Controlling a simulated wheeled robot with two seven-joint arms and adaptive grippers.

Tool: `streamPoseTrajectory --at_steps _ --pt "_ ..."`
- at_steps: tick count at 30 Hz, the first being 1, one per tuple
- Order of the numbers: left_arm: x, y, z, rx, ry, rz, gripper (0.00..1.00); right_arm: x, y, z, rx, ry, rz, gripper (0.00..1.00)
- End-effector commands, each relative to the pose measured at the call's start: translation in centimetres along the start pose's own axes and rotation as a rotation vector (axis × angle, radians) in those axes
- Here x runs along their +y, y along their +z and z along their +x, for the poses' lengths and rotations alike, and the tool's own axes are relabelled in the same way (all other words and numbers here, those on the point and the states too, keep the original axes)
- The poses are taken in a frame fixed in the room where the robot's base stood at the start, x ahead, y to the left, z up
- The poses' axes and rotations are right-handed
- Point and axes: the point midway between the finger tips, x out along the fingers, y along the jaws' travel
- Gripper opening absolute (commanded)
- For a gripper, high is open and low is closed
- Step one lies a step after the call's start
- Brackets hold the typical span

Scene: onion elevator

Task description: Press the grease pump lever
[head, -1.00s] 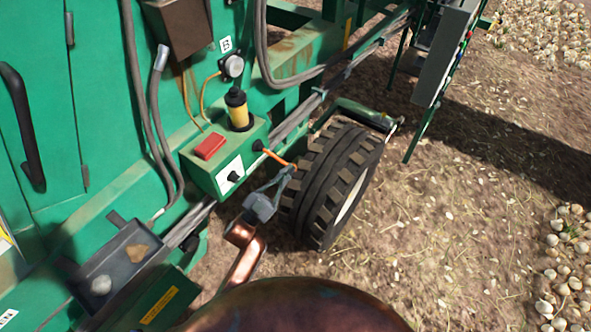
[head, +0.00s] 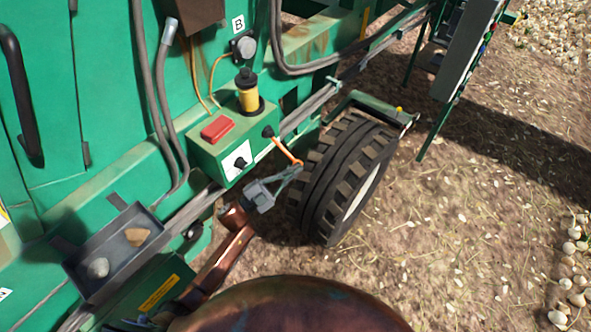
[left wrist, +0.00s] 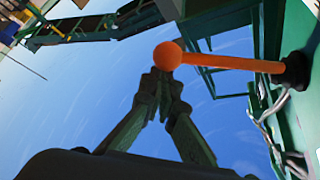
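The grease pump lever is a thin orange rod (head: 285,150) with a black boot at its base, on the right end of a green pump box (head: 207,158). In the left wrist view the lever (left wrist: 230,63) runs sideways from its dark base to a round orange ball tip (left wrist: 167,55). My left gripper (head: 298,169) is at the lever's outer end. In the left wrist view its fingers (left wrist: 167,76) converge with their tips together just at the ball, not around it. Whether they touch it I cannot tell. My right gripper is not in view.
A black wheel (head: 345,180) stands close to the right of my left gripper. The pump box carries a red button (head: 218,129), a yellow reservoir (head: 249,97) and a black knob. A grey tray (head: 112,250) with two lumps is at lower left. Open soil lies right.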

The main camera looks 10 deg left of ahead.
Motion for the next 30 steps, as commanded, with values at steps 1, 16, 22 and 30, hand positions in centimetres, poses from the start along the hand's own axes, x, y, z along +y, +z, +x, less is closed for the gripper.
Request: streamPoseTrajectory --at_steps 1,16,22,30 --pt "0.1 0.7 -0.4 -0.017 0.001 -0.002 0.00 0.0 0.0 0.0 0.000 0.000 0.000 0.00" --pt "-0.3 -1.4 0.7 -0.014 0.002 -0.003 0.00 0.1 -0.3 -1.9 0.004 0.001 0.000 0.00" --pt "-0.1 -3.1 -0.1 -0.010 0.006 -0.001 0.00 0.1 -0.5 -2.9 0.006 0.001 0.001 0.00" --pt "0.1 -3.2 -5.7 -0.003 0.004 -0.001 0.00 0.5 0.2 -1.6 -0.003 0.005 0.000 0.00"
